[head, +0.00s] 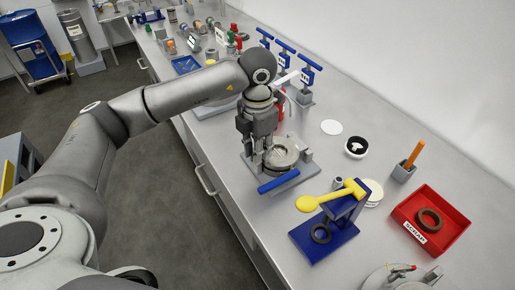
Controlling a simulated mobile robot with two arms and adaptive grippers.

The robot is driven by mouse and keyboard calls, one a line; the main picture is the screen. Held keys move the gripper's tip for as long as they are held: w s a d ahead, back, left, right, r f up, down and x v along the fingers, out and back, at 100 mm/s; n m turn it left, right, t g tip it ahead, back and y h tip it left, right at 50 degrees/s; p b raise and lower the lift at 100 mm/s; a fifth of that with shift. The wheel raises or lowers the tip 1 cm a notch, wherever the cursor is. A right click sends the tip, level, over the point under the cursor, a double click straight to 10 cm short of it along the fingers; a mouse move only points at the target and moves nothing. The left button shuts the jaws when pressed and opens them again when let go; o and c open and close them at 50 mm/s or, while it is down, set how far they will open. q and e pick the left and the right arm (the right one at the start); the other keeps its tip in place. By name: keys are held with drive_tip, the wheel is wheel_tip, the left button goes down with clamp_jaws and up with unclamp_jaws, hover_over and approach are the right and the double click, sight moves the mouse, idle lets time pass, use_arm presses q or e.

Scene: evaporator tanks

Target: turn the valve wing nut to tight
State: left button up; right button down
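My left gripper (264,156) points down over a round metal fitting (287,158) on a grey base plate with a blue bar (278,181) along its front. Its fingers are at or just above the left part of the fitting; I cannot tell whether they touch it or how far apart they are. No wing nut shows clearly here; the gripper may hide it. A small white winged shape (356,147) lies in a black-centred round dish to the right, but I cannot tell if it is a wing nut. My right gripper is not in view.
Blue T-handled valves (285,50) stand behind the gripper. A blue stand (336,226) with a yellow lever (330,197) is close in front. A red scrap tray (460,222) holds a brown ring. A white disc (331,127) lies on open bench (385,110) to the right.

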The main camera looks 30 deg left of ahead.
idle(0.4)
use_arm(q)
drive_tip(key=shift+r+n+p, duration=0.15)
drive_tip(key=shift+n+p, duration=0.45)
drive_tip(key=shift+p, duration=0.2)
drive_tip(key=n+p, duration=0.9)
drive_tip(key=shift+r+p, duration=0.1)
drive_tip(key=shift+p, duration=0.25)
drive_tip(key=shift+n, duration=0.5)
wheel_tip(320, 180, up, 10)
drive_tip(key=b, duration=0.3)
drive_tip(key=shift+r, duration=0.15)
